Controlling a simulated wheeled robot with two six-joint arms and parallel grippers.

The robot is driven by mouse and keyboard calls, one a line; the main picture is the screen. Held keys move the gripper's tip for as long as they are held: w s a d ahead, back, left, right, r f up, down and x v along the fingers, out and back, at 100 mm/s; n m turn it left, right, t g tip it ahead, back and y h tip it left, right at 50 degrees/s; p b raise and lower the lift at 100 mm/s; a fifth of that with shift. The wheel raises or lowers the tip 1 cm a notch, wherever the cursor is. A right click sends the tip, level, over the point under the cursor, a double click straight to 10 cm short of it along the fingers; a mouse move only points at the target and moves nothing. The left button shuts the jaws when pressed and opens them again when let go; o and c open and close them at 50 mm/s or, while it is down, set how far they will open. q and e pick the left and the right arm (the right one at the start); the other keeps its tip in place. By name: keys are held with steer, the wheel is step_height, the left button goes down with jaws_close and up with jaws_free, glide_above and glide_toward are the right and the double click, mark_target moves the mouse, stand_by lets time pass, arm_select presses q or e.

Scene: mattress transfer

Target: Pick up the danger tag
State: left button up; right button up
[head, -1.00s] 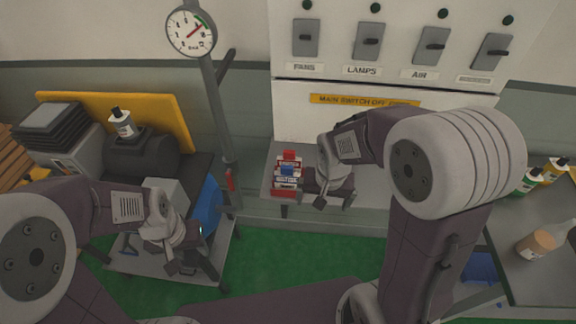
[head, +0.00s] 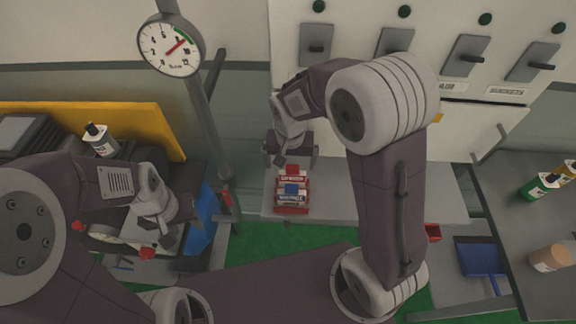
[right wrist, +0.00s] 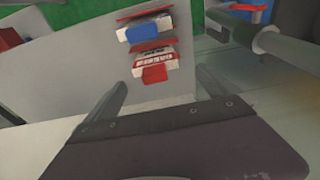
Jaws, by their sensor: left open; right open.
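Two red-and-white printed items lie close together on a grey shelf (head: 345,205) below the white panel. The rear item (head: 292,177) has a red block on it, the front item (head: 291,202) a blue one. I cannot tell which is the danger tag; the print is too small. In the right wrist view the red-block item (right wrist: 155,62) is nearer than the blue-block item (right wrist: 147,24). My right gripper (head: 296,158) is open and empty, just behind and above the items; its fingers (right wrist: 157,92) point toward them. My left gripper (head: 175,233) is open at the left, away from them.
The white switch panel (head: 400,25) rises behind the shelf. A gauge (head: 171,45) on a grey post stands left. A side table (head: 530,235) with bottles is at right. A blue dustpan-like thing (head: 481,257) lies low right. Green floor (head: 255,245) shows between.

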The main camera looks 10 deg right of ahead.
mark_target(292, 170)
steer(key=f, duration=0.1)
steer(key=s+f, duration=0.1)
steer(key=shift+d+f, duration=0.25)
steer(key=shift+f, duration=0.35)
steer(key=shift+w+f, duration=0.2)
steer(key=shift+w, duration=0.05)
steer(key=f, duration=0.1)
steer(key=f+p, duration=0.1)
steer(key=f, duration=0.3)
steer(key=shift+w+d, duration=0.2)
steer(key=shift+w, duration=0.2)
steer(key=c, duration=1.5)
arm_select(q)
steer(key=shift+s+r, duration=0.5)
steer(key=shift+r, duration=0.3)
arm_select(e)
steer(key=shift+r, duration=0.1)
